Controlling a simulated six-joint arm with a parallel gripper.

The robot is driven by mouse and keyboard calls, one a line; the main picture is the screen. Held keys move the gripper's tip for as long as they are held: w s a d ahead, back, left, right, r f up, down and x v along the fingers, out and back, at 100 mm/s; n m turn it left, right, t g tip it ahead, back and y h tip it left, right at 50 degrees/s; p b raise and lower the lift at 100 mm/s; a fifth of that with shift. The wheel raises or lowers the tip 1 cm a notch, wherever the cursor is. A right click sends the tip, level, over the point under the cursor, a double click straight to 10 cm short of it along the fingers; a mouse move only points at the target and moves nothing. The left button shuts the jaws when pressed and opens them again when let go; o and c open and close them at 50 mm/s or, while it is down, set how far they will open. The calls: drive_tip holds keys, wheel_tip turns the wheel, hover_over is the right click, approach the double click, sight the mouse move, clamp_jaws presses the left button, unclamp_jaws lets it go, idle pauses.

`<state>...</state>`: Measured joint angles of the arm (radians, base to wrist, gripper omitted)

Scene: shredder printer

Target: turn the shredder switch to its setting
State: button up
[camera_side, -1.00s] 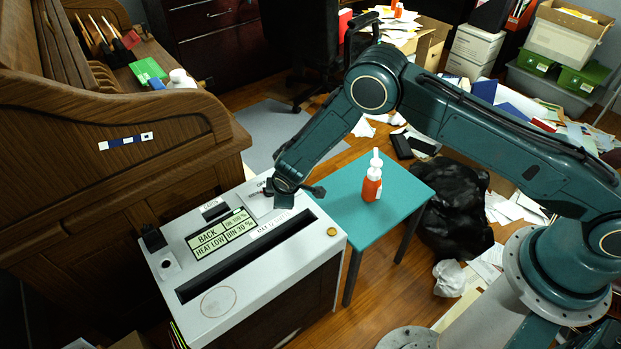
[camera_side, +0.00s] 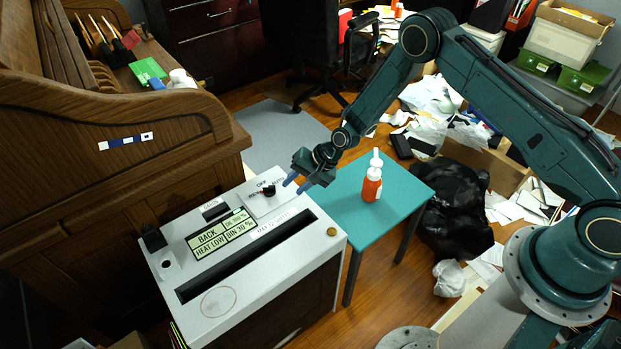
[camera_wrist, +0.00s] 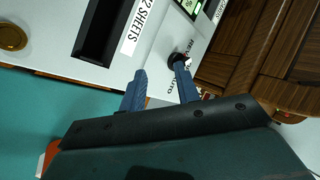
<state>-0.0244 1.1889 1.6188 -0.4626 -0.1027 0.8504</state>
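The shredder (camera_side: 222,302) is a white-topped box with a long dark paper slot. Its switch, a small black knob (camera_side: 268,190), sits on a light panel at the top's far right corner, with OFF and AUTO labels beside it. In the wrist view the knob (camera_wrist: 179,58) shows close to the tip of the right finger. I cannot tell exactly which label it points at. My gripper (camera_side: 292,187) is just right of the knob, its fingers apart with nothing between them. The fingers also show in the wrist view (camera_wrist: 160,68). Contact with the knob cannot be told.
A display (camera_side: 221,234) and a dark cap-like part (camera_side: 153,238) are on the shredder top. A teal table (camera_side: 400,190) with an orange bottle (camera_side: 371,184) stands right of it. A wooden desk (camera_side: 120,175) rises at left. A black bag (camera_side: 455,210) and papers cover the floor.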

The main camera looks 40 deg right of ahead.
drive_tip(key=d+r+m+t+y, duration=0.3)
drive_tip(key=d+r+m+y, duration=0.25)
drive_tip(key=r+m, duration=0.8)
drive_tip(key=m, duration=0.3)
approach(266, 186)
drive_tip(key=v, duration=0.5)
drive_tip(key=shift+s, duration=0.45)
drive_tip(key=shift+a+t, duration=0.2)
drive_tip(key=shift+t, duration=0.1)
drive_tip(key=shift+x, duration=6.8)
drive_tip(key=shift+w+d+f, duration=0.1)
drive_tip(key=shift+d+f, duration=0.05)
clamp_jaws()
